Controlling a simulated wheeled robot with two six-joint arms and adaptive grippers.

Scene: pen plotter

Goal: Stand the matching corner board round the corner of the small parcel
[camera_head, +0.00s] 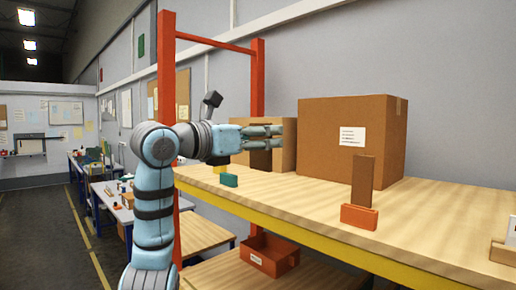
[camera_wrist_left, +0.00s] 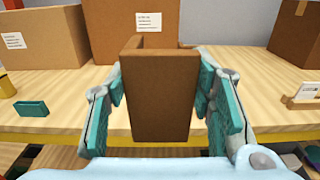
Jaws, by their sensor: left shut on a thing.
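My left gripper (camera_head: 281,138) is shut on a brown corner board (camera_wrist_left: 158,95), which stands upright between the teal finger pads in the left wrist view (camera_wrist_left: 158,88). Its folded top edge shows, with the hollow facing away from the camera. In the head view the small parcel (camera_head: 288,157) is behind the gripper and partly hidden by it. It also shows at the left of the wrist view (camera_wrist_left: 40,42), with a white label. Another brown board (camera_head: 363,178) stands upright at an orange block (camera_head: 359,216). My right gripper is not in view.
A large labelled parcel (camera_head: 350,115) stands right of the small one. A teal block (camera_head: 229,180) and a yellow piece (camera_head: 219,168) sit near the yellow front edge of the wooden shelf (camera_head: 300,207). A pale holder (camera_head: 503,252) is at far right. An orange bin (camera_head: 270,256) sits below.

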